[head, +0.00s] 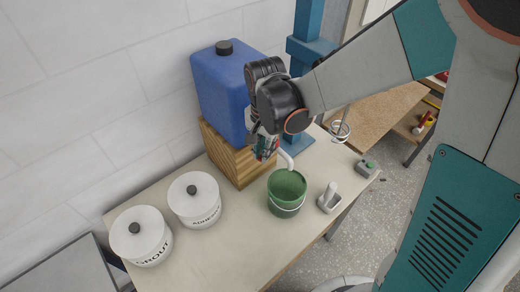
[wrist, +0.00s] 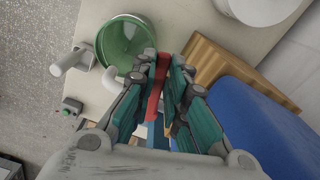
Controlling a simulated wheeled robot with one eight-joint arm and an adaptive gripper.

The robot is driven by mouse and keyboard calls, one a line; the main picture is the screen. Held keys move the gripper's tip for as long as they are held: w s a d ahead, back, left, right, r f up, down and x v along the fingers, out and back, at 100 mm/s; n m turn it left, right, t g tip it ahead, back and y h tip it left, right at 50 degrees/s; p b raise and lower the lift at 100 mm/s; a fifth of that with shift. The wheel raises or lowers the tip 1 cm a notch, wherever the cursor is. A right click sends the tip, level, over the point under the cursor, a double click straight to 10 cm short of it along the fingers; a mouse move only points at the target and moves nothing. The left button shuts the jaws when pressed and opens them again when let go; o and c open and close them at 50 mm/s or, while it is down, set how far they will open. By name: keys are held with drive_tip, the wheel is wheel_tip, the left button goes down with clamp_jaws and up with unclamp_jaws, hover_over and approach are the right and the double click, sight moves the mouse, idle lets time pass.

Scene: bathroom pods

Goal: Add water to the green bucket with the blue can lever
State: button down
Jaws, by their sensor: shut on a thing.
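The blue can (head: 222,90) with a black cap stands on a wooden block (head: 230,155) on the table. In the wrist view the blue can (wrist: 262,125) is at the lower right. My gripper (head: 265,150) is at the can's lower front; in the wrist view, my gripper (wrist: 168,62) is shut on the red lever (wrist: 157,85). The white spout (head: 286,158) points down over the green bucket (head: 287,190). In the wrist view the spout (wrist: 112,78) reaches the rim of the bucket (wrist: 127,43). I cannot tell whether water is flowing or in the bucket.
A white-handled tool (head: 329,197) and a small grey box with a green button (head: 367,168) lie right of the bucket. A blue post (head: 308,48) rises behind.

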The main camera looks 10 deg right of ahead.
drive_tip(key=shift+s+d+n+b, duration=0.25)
drive_tip(key=shift+d+n, duration=0.1)
drive_tip(key=shift+n, duration=0.3)
drive_tip(key=shift+s+d+n+b, duration=0.2)
drive_tip(key=shift+d+n, duration=0.1)
drive_tip(key=shift+n, duration=0.35)
drive_tip(key=c, duration=1.6)
unclamp_jaws()
wheel_tip(320, 180, up, 12)
